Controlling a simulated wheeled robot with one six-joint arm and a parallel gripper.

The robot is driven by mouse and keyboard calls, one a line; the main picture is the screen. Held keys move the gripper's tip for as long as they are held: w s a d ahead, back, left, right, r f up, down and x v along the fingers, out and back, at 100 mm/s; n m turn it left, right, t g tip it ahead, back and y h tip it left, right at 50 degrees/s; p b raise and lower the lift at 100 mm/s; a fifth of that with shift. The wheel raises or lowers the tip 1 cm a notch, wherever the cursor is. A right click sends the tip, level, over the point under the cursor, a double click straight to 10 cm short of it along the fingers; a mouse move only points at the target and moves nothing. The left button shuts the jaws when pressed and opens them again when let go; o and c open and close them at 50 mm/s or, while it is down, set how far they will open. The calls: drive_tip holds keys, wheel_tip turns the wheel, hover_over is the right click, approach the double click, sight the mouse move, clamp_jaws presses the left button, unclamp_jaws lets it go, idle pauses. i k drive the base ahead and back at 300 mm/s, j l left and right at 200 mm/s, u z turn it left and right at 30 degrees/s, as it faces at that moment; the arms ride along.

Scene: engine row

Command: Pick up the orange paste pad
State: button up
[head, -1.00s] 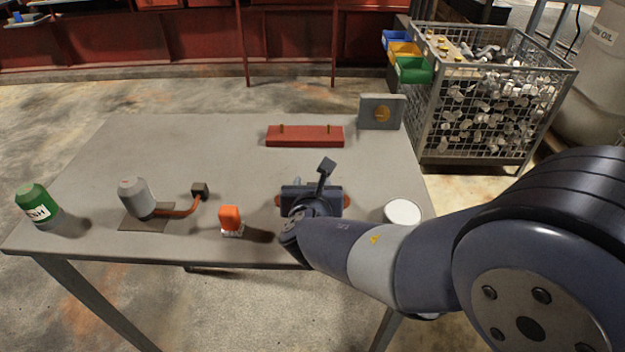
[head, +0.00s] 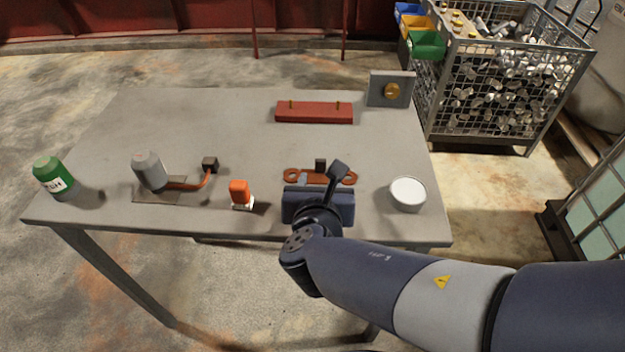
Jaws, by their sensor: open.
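The orange paste pad (head: 240,188) is a small orange block on a white base, standing upright near the front edge of the grey table (head: 235,135). My gripper (head: 322,178) is to the right of the pad, above the table's front part. It is open and apart from the pad. The gripper body hides part of its own fingers and part of a copper-coloured link with ringed ends (head: 292,175) behind it. I cannot tell whether the gripper touches that link.
A white round tub (head: 408,194) stands right of my gripper. Left of the pad are a grey canister on a plate (head: 149,170) with an orange hose, and a green bottle (head: 53,177). The middle is clear.

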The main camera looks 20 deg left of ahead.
sight(241, 197)
drive_tip(key=u, duration=1.7)
